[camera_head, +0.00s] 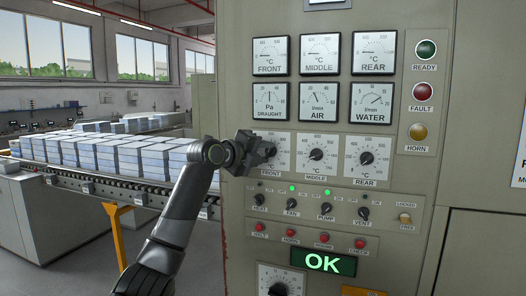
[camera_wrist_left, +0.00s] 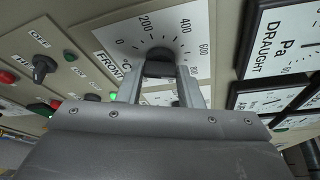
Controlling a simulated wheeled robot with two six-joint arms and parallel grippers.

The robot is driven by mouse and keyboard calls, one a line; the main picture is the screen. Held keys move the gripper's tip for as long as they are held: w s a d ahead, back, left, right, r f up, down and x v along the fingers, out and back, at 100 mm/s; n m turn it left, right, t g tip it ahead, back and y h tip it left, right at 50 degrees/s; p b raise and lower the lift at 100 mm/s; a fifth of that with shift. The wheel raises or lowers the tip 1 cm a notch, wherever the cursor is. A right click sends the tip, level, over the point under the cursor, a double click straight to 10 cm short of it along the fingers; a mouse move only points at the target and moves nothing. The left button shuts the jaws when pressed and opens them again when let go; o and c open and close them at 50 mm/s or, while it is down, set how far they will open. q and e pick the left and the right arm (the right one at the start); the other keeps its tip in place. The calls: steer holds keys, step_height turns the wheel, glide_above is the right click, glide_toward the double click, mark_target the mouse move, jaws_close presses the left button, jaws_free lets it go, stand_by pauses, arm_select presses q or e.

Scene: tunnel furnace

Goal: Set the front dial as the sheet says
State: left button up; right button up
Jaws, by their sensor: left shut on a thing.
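The front dial (camera_head: 277,168) is on the cabinet face, leftmost in a row of three dials. Its knob is mostly hidden by my left gripper (camera_head: 267,150) in the head view. In the left wrist view the white scale plate (camera_wrist_left: 118,42) marked FRONT shows numbers such as 200, 400, 600 and 800. There the dark knob (camera_wrist_left: 160,54) sits between the fingertips of my left gripper (camera_wrist_left: 159,72), which is shut on it. The knob's pointer setting cannot be made out. My right gripper is not in view.
The middle dial (camera_head: 316,154) and rear dial (camera_head: 366,158) are close to the right. Gauges stand above; switches and a green OK display (camera_head: 323,263) are below. A conveyor (camera_head: 125,185) with stacked pale blocks runs left of the cabinet.

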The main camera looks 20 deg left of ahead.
arm_select(q)
steer(key=shift+f, duration=0.1)
stand_by(0.3)
steer(key=o, duration=1)
steer(key=shift+s+a, duration=0.2)
steer(key=shift+s, duration=0.15)
steer(key=shift+b+v, duration=3)
steer(key=shift+v, duration=5.3)
